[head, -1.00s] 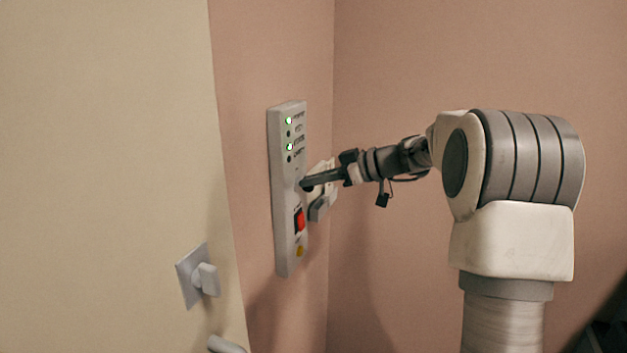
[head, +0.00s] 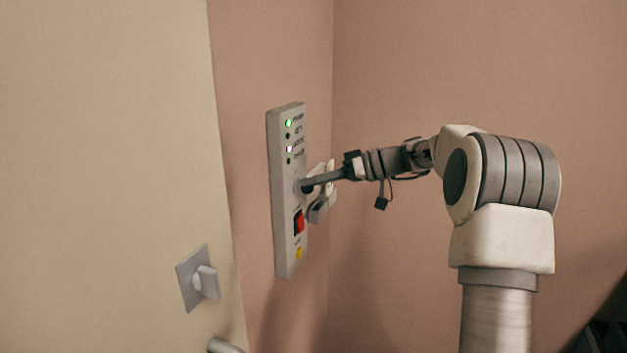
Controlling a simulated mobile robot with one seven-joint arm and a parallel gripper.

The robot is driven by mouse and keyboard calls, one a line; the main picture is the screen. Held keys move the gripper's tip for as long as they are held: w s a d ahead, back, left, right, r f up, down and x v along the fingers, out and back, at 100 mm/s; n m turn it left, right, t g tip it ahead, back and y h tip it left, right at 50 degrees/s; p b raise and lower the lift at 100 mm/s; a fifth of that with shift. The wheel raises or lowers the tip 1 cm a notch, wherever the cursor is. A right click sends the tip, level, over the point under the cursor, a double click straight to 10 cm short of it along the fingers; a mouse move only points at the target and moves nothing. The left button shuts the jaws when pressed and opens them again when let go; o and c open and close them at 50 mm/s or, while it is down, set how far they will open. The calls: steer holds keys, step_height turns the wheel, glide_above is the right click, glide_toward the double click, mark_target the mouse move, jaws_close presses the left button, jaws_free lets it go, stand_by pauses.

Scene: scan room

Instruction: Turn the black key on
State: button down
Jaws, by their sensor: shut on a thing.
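A pale grey control panel (head: 286,215) is fixed to the pink wall, with lit and unlit indicator lights (head: 288,140) near its top. My gripper (head: 306,187) is at the middle of the panel, between the lights and the red switch (head: 299,222). It is shut on the black key, at the panel face. The key is mostly hidden by the gripper fingers, and its angle cannot be made out.
A yellow button (head: 299,253) sits low on the panel. A light grey wall plate with a knob (head: 205,281) is on the cream surface at left. Below it is a grey handle (head: 224,346). The room's corner lies just right of the panel.

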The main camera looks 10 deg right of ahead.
steer(key=m+y+p, duration=0.1)
steer(key=m, duration=0.2)
steer(key=f+m+g+y+p, duration=0.1)
steer(key=m+y, duration=0.1)
steer(key=m, duration=0.1)
steer(key=m+g+y+p, duration=0.1)
steer(key=m+p, duration=0.1)
steer(key=m, duration=0.1)
steer(key=shift+w+d+f+m+y, duration=0.2)
steer(key=shift+w+d+m+y, duration=0.1)
steer(key=shift+w+m+y, duration=0.1)
stand_by(0.4)
steer(key=c, duration=1)
jaws_free()
steer(key=shift+o, duration=0.2)
steer(key=s+d+b, duration=0.1)
steer(key=s+d, duration=0.2)
steer(key=d, duration=1.4)
steer(key=shift+s+b, duration=0.2)
steer(key=shift+b, duration=0.15)
